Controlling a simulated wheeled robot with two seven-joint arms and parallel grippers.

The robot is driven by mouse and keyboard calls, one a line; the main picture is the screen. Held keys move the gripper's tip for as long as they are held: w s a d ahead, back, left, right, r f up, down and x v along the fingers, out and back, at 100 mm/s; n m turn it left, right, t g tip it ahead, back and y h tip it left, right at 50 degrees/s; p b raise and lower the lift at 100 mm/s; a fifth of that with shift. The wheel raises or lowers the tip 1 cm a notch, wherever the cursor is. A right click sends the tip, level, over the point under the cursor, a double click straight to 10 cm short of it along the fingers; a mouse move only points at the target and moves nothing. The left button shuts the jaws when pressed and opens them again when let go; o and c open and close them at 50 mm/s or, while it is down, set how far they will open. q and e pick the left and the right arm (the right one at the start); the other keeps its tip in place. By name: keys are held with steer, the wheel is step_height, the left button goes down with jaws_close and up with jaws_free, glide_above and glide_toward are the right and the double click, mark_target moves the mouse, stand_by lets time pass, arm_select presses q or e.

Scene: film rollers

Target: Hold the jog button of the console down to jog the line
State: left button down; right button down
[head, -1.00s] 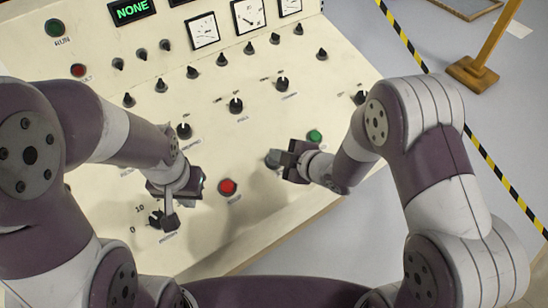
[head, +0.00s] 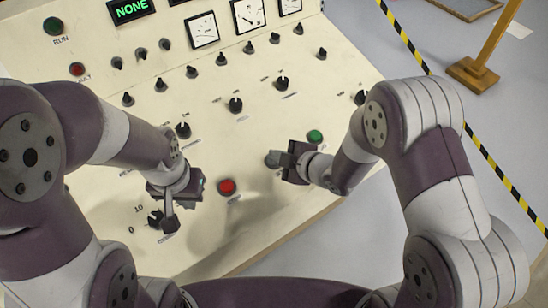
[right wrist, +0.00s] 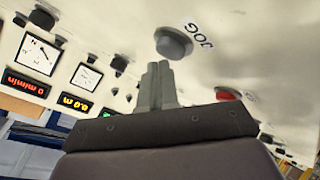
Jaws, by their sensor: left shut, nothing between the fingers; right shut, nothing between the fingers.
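The console (head: 215,125) is a cream sloping panel in the head view. The jog button is a round grey button (right wrist: 173,42) beside the word JOG in the right wrist view; in the head view it (head: 272,158) is partly hidden by my right gripper. My right gripper (head: 283,160) is shut and empty, its fingertips close to the button. In the right wrist view the shut fingers (right wrist: 159,66) end just short of the button's outline; whether they touch it I cannot tell. My left gripper (head: 170,223) is shut, over the lower left panel beside a black knob.
A red button (head: 227,187) lies between my grippers, and a green button (head: 315,136) is just beyond my right one. Several black knobs (head: 236,105) and gauges (head: 249,14) fill the upper panel. A wooden post (head: 490,50) stands on the floor at the right.

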steer(key=shift+f+b, duration=0.4)
steer(key=shift+f, duration=0.05)
stand_by(1.7)
steer(key=shift+r, duration=0.1)
steer(key=shift+s+r+p, duration=0.1)
steer(key=shift+r+p, duration=0.65)
steer(key=shift+r, duration=0.1)
steer(key=r+p, duration=0.2)
steer(key=r, duration=0.1)
steer(key=s+r+p, duration=0.1)
steer(key=p, duration=0.1)
steer(key=shift+d+r, duration=0.35)
steer(key=shift+d, duration=0.05)
steer(key=shift+w, duration=0.1)
